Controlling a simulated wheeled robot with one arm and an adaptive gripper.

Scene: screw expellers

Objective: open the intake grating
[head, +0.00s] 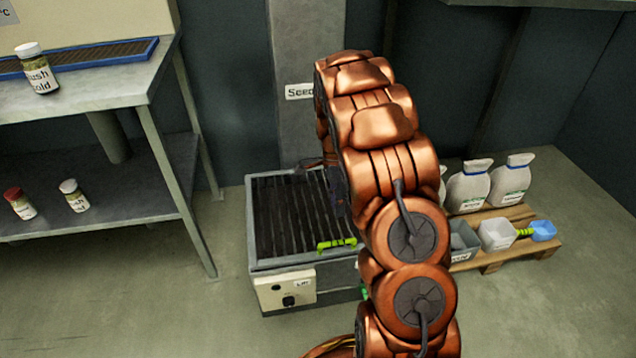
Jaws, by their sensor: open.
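The intake grating (290,214) is a dark barred panel lying flat and shut on top of a grey metal box (262,263) on the floor. A yellow-green handle (337,244) sits at its front edge. My copper arm arches over the right side of the box and hides that part of the grating. My gripper (338,190) shows only as a dark part at the arm's left edge, above the grating and apart from the handle. It is open; its fingertips are mostly hidden behind the arm. Nothing shows in it.
A control panel with a dark knob (289,300) is on the box front. A grey column (305,80) stands behind. A metal shelf table (90,100) with jars is at left. A pallet (515,235) with white sacks and small bins is at right. The floor in front-left is clear.

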